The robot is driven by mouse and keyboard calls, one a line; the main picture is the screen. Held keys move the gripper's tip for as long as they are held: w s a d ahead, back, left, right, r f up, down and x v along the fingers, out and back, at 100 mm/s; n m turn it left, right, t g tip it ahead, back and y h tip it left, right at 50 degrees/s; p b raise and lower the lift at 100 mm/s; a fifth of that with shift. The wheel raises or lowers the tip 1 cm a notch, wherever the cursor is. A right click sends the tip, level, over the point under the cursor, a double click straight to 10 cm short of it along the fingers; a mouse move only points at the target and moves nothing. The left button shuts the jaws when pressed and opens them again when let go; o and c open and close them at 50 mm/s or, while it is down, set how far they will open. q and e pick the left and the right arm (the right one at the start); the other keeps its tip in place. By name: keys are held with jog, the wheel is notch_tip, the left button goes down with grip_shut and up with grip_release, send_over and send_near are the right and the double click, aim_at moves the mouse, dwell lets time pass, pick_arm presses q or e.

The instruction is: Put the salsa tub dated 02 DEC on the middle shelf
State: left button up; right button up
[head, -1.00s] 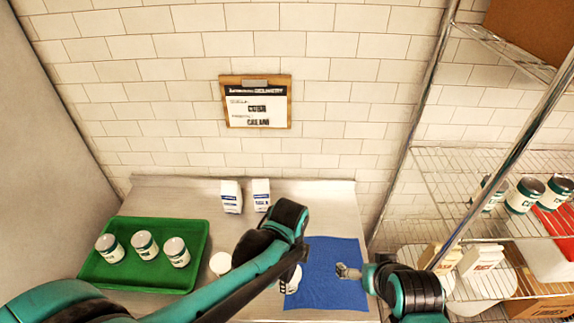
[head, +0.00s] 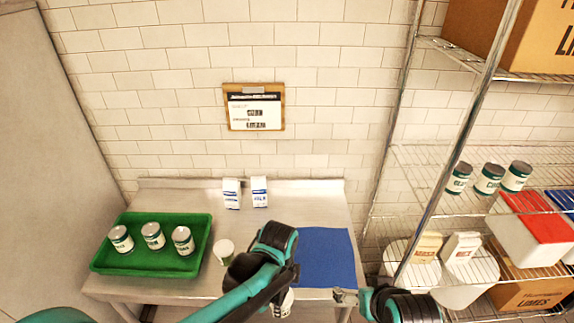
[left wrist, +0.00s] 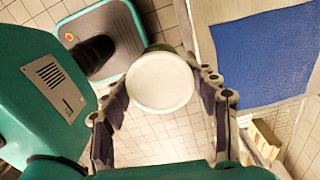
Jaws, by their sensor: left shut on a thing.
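My left gripper (left wrist: 165,105) is shut on a round tub with a white lid (left wrist: 161,82), seen from above in the left wrist view. In the head view my left arm hides most of this tub; a bit of its white side (head: 284,304) shows by the table's front edge. Its date cannot be read. A second white-lidded tub (head: 223,250) stands on the table right of the green tray. The wire rack's middle shelf (head: 425,170) holds several cans. My right gripper (head: 343,297) is near the table's front right corner, with no object visible in it; its opening is unclear.
The green tray (head: 105,262) holds three cans (head: 153,236). A blue mat (head: 325,258) lies on the table's right. Two cartons (head: 259,192) stand at the back. A rack post (head: 455,150) stands before the shelves. The middle shelf's left part looks clear. A clipboard (head: 254,106) hangs on the wall.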

pick_arm(q)
jog(key=shift+w+a+f+n, duration=0.35)
jog(key=shift+w+a+n, duration=0.05)
jog(key=shift+w+n, duration=0.15)
jog(key=shift+w+a+f+n, duration=0.35)
jog(key=shift+w+n, duration=0.1)
jog(key=shift+w, duration=0.1)
jog(key=w+a+f+n+b, duration=0.1)
jog(key=w+a+f+n, duration=0.1)
jog(key=a+n, duration=0.2)
jog(key=w+a+f+n, duration=0.2)
jog(key=a+n, duration=0.3)
jog(key=n, duration=0.2)
jog(key=w+a+f+n+b, duration=0.1)
jog(key=w+a+f+n, duration=0.1)
jog(key=a+n, duration=0.3)
jog(key=shift+f+b, duration=0.25)
jog(key=shift+b, duration=0.05)
jog(key=shift+a+f+n, duration=0.15)
jog(key=shift+a+n, duration=0.2)
jog(key=shift+n, duration=0.25)
pick_arm(e)
jog(key=f, duration=0.3)
jog(key=shift+w, duration=0.3)
pick_arm(q)
jog(key=shift+w, duration=0.1)
